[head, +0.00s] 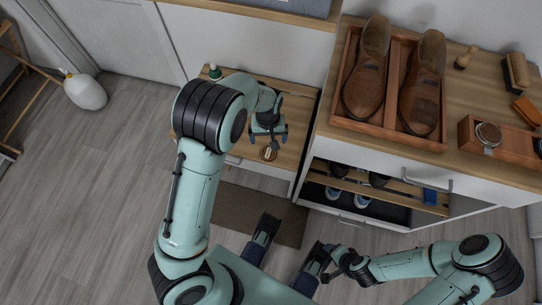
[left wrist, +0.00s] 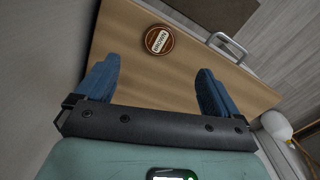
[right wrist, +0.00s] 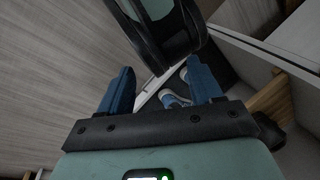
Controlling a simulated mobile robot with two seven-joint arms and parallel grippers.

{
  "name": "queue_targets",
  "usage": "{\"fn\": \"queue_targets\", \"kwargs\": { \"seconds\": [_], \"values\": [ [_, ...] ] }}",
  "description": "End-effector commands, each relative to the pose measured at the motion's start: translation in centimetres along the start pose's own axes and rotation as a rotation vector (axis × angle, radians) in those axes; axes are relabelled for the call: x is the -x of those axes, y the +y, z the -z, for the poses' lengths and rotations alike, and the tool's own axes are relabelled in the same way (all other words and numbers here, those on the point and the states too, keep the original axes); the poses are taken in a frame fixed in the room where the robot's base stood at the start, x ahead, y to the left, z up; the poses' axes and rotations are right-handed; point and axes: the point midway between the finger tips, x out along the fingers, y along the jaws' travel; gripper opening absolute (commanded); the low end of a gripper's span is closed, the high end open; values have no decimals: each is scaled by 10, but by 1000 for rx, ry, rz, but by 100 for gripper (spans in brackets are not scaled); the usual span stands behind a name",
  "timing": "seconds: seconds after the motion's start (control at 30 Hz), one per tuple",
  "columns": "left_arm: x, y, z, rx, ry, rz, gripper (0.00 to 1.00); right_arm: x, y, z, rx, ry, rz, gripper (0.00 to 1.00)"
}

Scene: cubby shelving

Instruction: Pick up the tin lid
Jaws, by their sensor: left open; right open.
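The tin lid (left wrist: 160,39) is a small round brown disc with a pale band lettered BROWN. It lies flat on the low wooden bench top, near its front edge in the head view (head: 268,153). My left gripper (head: 268,133) is open above the bench, just behind the lid in the head view. In the left wrist view, the lid shows beyond the gap between the two blue fingers (left wrist: 156,72), untouched. My right gripper (right wrist: 160,82) is open and empty, low in front of the shelving.
The low bench (left wrist: 120,60) has a drawer handle (left wrist: 228,47). A taller cabinet (head: 325,130) stands close on its right, bearing a shoe tray (head: 392,126), brushes and a wooden box (head: 518,148) with a round tin (head: 488,135). A green-topped bottle (head: 214,72) stands at the bench's back left.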

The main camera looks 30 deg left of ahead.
Motion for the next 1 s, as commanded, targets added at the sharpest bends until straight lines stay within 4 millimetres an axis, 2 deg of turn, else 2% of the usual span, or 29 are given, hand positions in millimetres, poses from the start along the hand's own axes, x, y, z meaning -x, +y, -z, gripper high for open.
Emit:
{"fn": "queue_targets", "kwargs": {
  "seconds": [0.4, 0.67, 0.77, 0.9, 1.0],
  "values": [
    [-69, 1, 1, 5, -2, 2, 96, -28, 11, 44, -10, 121, -8, 65],
    [-83, 2, 2, 2, -1, 1, 96, -33, 14, 53, -12, 147, -9, 65],
    [-96, 3, 5, 3, -1, 1, 96, -39, 16, 63, -14, 174, -11, 65],
    [-119, 5, 7, 4, -3, 3, 96, -55, 29, 54, -28, 139, -32, 65],
    [-128, 5, 7, 2, -3, 2, 96, -60, 36, 45, -36, 110, -44, 65]
  ]
}}
